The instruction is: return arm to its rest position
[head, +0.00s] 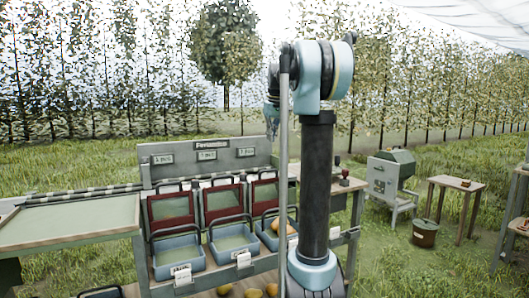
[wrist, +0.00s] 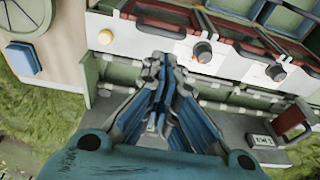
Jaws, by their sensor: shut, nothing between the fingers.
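My arm stands upright in the middle of the head view, in front of the sorting stand (head: 225,158). In the wrist view my gripper (wrist: 162,65) is shut, its fingers together and empty. It points toward the stand's panel (wrist: 180,45) with its dark knobs and does not appear to touch it. The fingertips cannot be made out in the head view.
Blue-grey bins (head: 178,257) stand in a row on the stand, and the right one holds a yellow-orange fruit. Several fruits (head: 254,293) lie below. A green-topped table (head: 75,222) is at left. A box on legs (head: 388,178), a bucket (head: 425,232) and a wooden table (head: 455,184) are at right.

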